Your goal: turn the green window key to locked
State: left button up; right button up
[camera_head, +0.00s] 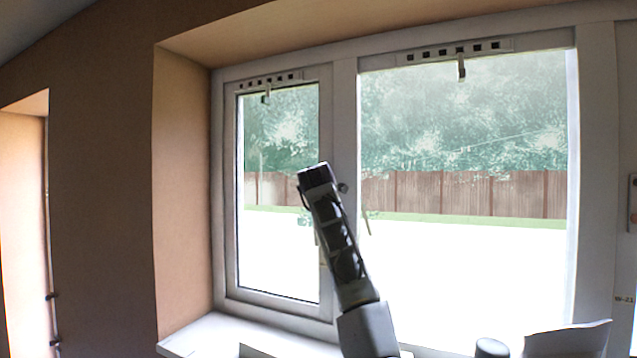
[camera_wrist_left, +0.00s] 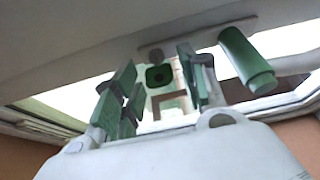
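In the head view my left arm rises across the window frame, and its dark wrist end hides what is behind it. A small round fitting (camera_head: 343,187) shows on the frame just right of it. In the left wrist view my left gripper (camera_wrist_left: 158,88) is open, with its two greenish fingers apart. A small green piece with a dark centre (camera_wrist_left: 158,76) shows in the gap, not visibly gripped. A thick green cylinder (camera_wrist_left: 247,62) sticks out to the right of the fingers. I cannot tell which green part is the key, or how it is turned. My right gripper is not in view.
The white window (camera_head: 347,120) has a narrow left pane and a wide right pane. Slotted vents (camera_head: 455,50) run along the top. A white sill (camera_head: 205,335) lies below, and a bare plaster wall (camera_head: 100,150) stands at left. A thin lever (camera_head: 367,223) hangs right of the arm.

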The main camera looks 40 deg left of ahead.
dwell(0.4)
pick_arm(q)
jog(key=v, duration=1.2)
dwell(0.3)
dwell(0.4)
jog(key=shift+f, duration=0.1)
